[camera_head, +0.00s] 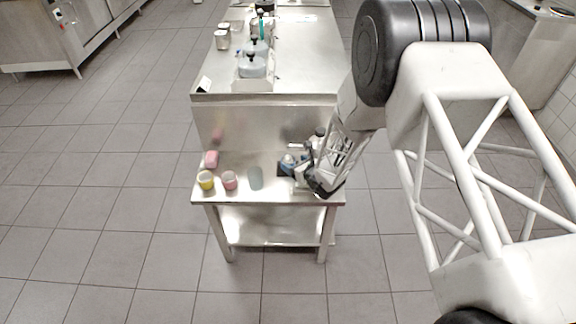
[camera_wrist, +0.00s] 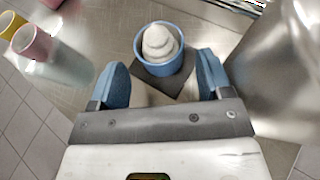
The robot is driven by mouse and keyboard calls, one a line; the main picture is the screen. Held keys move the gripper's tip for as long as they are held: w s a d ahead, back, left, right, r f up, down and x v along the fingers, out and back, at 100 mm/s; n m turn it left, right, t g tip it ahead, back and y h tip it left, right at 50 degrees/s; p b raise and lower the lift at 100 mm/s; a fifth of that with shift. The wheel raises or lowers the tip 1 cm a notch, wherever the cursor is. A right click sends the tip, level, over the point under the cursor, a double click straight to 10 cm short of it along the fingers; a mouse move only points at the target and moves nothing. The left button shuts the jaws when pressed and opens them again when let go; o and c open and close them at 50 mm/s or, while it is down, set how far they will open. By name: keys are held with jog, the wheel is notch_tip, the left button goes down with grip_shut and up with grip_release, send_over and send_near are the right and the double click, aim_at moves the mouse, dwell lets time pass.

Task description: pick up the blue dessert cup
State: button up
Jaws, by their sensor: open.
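The blue dessert cup (camera_wrist: 143,44) is upright in the wrist view, with a white swirled filling (camera_wrist: 158,42). It stands at a dark square pad (camera_wrist: 152,84) on the steel table. My gripper (camera_wrist: 161,70) is open, with one blue fingertip on each side and the cup ahead, just beyond the gap between them. I see no contact between the fingers and the cup. In the head view my gripper (camera_head: 297,167) is low over the right part of the small table, and I cannot clearly tell the cup from the blue fingers there.
On the small steel table (camera_head: 275,196), a yellow cup (camera_head: 206,181), a pink cup (camera_head: 229,181) and a pale translucent cup (camera_head: 255,178) stand left of my gripper. A raised steel panel (camera_head: 240,125) closes the back.

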aim_at(284, 158)
jog(key=shift+w, duration=0.1)
jog(key=shift+x, duration=2.55)
jog(key=shift+a, duration=0.1)
jog(key=c, duration=0.7)
jog(key=shift+s+d+r, duration=0.5)
jog(key=shift+s+r, duration=0.25)
jog(key=v, duration=0.9)
jog(key=r+v, duration=0.1)
jog(key=v, duration=0.4)
jog(key=shift+w+a, duration=0.15)
